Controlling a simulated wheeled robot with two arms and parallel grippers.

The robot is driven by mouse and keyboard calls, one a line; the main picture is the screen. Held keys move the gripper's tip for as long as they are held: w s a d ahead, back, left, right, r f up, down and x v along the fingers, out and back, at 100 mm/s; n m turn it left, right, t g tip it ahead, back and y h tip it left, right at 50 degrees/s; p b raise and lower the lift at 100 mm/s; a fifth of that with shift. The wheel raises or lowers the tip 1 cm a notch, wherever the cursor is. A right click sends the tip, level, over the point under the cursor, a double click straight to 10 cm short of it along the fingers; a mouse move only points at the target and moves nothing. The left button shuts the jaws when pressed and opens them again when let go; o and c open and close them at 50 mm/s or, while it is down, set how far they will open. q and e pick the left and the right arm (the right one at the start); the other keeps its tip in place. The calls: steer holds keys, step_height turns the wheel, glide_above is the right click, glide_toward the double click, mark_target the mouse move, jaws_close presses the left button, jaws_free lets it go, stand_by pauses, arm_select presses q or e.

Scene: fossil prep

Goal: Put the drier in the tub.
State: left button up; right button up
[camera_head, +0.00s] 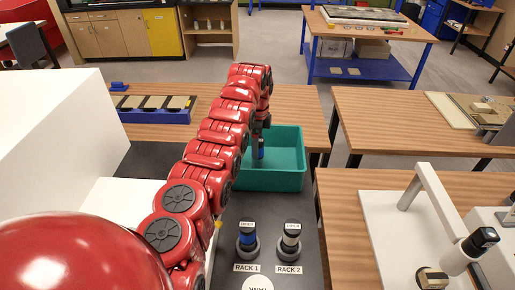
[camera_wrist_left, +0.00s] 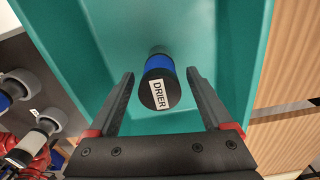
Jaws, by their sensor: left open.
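The drier (camera_wrist_left: 160,82) is a short blue cylinder with a black end labelled DRIER. In the left wrist view it is inside the teal tub (camera_wrist_left: 235,50), between the fingers of my left gripper (camera_wrist_left: 160,76). The fingers are open, with a gap on both sides of the drier. In the head view the drier shows as a small blue piece (camera_head: 261,150) in the tub (camera_head: 285,181), below my left gripper (camera_head: 258,138). Whether its base touches the tub floor is hard to tell. My right gripper is not in view.
RACK 1 (camera_head: 247,253) holds a blue and black cylinder (camera_head: 247,236); RACK 2 (camera_head: 289,254) holds a white and black one (camera_head: 291,237). A blue tray (camera_head: 155,116) sits left of the tub. A white stand (camera_head: 395,225) is on the right table.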

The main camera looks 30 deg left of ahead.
arm_select(q)
step_height(320, 180, up, 3)
steer(key=shift+d+r+b, duration=0.1)
steer(key=shift+r+b, duration=0.05)
steer(key=shift+b, duration=0.65)
step_height(320, 180, up, 8)
steer(key=p, duration=0.7)
steer(key=shift+f, duration=0.25)
steer(key=shift+f, duration=0.1)
